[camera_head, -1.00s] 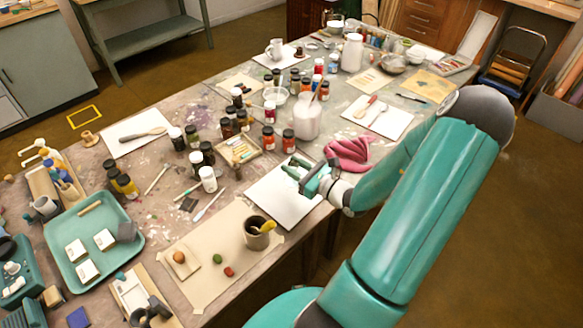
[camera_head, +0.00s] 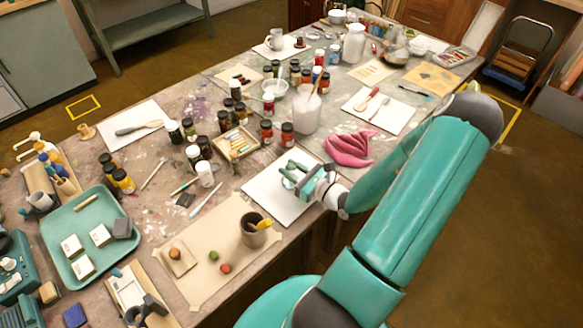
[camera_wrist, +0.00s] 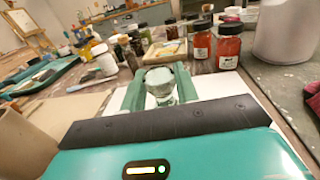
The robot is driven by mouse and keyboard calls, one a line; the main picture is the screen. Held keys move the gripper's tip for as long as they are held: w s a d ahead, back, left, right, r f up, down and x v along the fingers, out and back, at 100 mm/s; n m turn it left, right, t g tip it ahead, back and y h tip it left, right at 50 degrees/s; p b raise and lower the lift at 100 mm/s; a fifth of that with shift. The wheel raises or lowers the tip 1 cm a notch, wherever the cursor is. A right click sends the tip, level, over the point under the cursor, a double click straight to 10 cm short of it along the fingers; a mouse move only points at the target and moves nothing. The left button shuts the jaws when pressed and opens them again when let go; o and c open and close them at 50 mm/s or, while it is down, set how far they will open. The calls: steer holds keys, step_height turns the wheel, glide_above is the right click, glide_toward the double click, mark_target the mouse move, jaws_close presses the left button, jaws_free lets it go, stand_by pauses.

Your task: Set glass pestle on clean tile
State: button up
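The glass pestle (camera_wrist: 160,85) is a pale, clear-greenish knobbed piece between the two green fingers of my gripper (camera_wrist: 161,80) in the wrist view. The fingers flank it closely on both sides and look shut on it. In the head view my gripper (camera_head: 293,170) is over the white tile (camera_head: 270,200) at the table's near edge, and the pestle is too small to make out there. The tile is bare apart from what my gripper covers. I cannot tell whether the pestle's base touches the tile.
Paint jars (camera_head: 287,135) and a large white pot (camera_head: 306,108) stand behind the tile. A pink cloth (camera_head: 348,149) lies to its right. A brown cup (camera_head: 253,230) stands on a beige sheet at the front left. A teal tray (camera_head: 75,265) is farther left.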

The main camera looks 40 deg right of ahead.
steer(key=o, duration=0.4)
steer(key=shift+r, duration=0.1)
steer(key=shift+s+r, duration=0.1)
steer(key=shift+s, duration=0.1)
steer(key=s, duration=0.4)
steer(key=s+d, duration=0.1)
steer(key=s, duration=0.6)
steer(key=shift+s+d, duration=0.3)
steer(key=shift+d, duration=0.05)
